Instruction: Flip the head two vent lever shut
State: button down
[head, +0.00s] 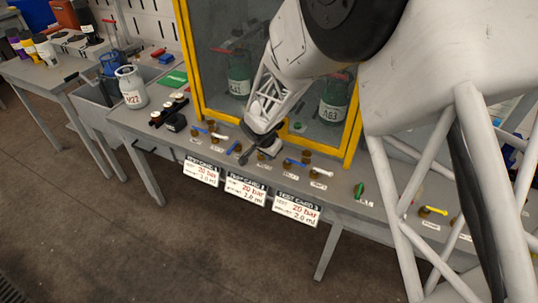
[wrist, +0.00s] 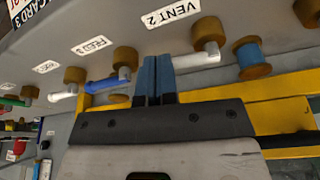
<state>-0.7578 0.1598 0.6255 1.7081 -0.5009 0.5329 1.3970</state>
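The head two vent lever (wrist: 196,60) is white. In the wrist view it points left from a silver stem on a brass valve (wrist: 207,31), beside the "VENT 2" label (wrist: 170,15). My gripper (wrist: 156,66) has its two blue fingers together, with only a thin dark line between them and nothing visibly held. The lever's free end meets the right finger's edge in the picture; I cannot tell if they touch. In the head view my gripper (head: 244,158) is low over the bench front, above the middle test card. The arm hides the vent lever there.
A blue lever (wrist: 101,85) on a neighbouring valve lies just left of the fingers. The yellow-framed cabinet (head: 190,60) with green cylinders (head: 334,97) rises behind the valves. Test cards (head: 246,190) hang along the bench front.

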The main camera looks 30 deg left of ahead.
jog(key=shift+f, duration=0.1)
dwell(0.7)
jog(key=shift+s+r, duration=0.25)
jog(key=shift+s, duration=0.8)
jog(key=shift+s+a+r, duration=0.1)
jog(key=shift+s+r, duration=0.05)
jog(key=shift+s, duration=0.35)
jog(key=shift+s+a+r, duration=0.1)
jog(key=shift+s, duration=0.4)
jog(key=v, duration=0.9)
jog(key=shift+d+r, duration=0.2)
jog(key=shift+r, duration=0.25)
